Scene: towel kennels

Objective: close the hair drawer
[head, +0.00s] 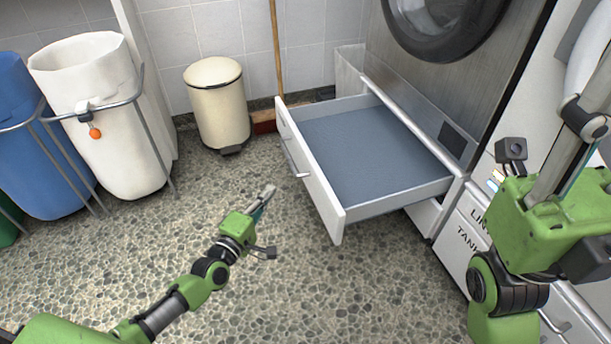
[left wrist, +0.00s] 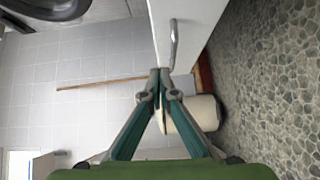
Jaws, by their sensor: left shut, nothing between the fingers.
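A wide drawer with a white front (head: 312,171) and a blue-grey inside floor stands pulled far out from below the steel machine. It looks empty, and no label is readable on its front. Its bar handle (head: 294,160) faces left; the handle also shows in the left wrist view (left wrist: 173,43). My left gripper (head: 270,190) is shut and empty, over the floor to the left of the drawer front and apart from it. My right gripper (head: 589,112) is at the right edge, pointing up; its fingertips are not clear.
A cream bin (head: 217,105) and a broom (head: 277,50) stand by the back wall. A white bag (head: 100,115) and a blue bag (head: 38,140) hang in metal stands at left. A white unit (head: 466,232) with lettering stands at right. The floor before the drawer is clear.

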